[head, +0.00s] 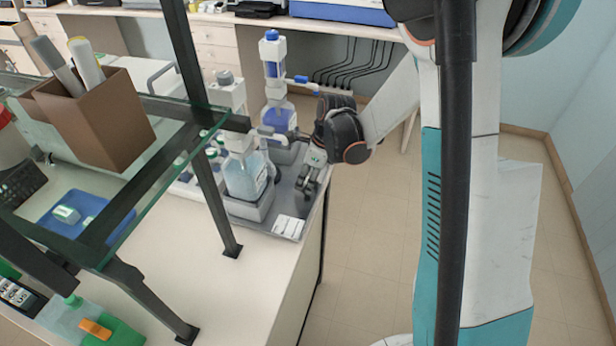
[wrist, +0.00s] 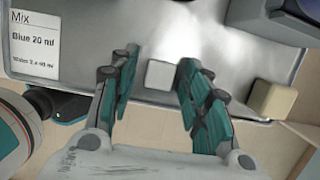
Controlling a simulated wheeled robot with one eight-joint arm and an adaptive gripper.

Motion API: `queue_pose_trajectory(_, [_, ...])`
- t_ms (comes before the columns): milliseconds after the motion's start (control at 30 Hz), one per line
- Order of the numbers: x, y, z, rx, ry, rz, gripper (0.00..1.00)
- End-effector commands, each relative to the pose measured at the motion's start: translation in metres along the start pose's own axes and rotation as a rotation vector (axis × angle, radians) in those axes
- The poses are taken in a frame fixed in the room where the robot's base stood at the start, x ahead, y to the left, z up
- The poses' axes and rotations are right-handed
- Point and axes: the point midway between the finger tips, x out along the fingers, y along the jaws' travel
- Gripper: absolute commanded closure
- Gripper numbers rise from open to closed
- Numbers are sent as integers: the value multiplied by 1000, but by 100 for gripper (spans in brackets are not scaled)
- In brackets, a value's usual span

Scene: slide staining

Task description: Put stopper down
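My gripper (head: 309,187) is low over the right part of the grey tray (head: 318,210). In the wrist view its two teal-padded fingers (wrist: 158,60) stand apart. A beige block (wrist: 272,100) sits to the right of the right finger, by the tray's edge. Neither small piece can be made out in the head view.
A bottle with blue liquid (head: 278,118) and one with pale liquid (head: 244,175) stand with dispensers on the tray, left of my gripper. A printed label (wrist: 32,40) lies on the tray. A glass shelf (head: 165,165) with black posts stands left. Floor is right.

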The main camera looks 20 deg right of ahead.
Motion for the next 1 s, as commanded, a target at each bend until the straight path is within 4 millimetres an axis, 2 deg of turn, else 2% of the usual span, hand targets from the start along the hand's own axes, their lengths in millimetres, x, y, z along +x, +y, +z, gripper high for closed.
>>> queue_pose_trajectory(267, [-1,0,0,0,0,0,56])
queue_pose_trajectory(367, [-8,0,1,0,0,0,56])
queue_pose_trajectory(467, [-24,0,1,0,0,0,56])
queue_pose_trajectory(800, [-93,0,1,1,0,0,56])
queue_pose_trajectory(1000, [-117,0,1,0,0,0,56])
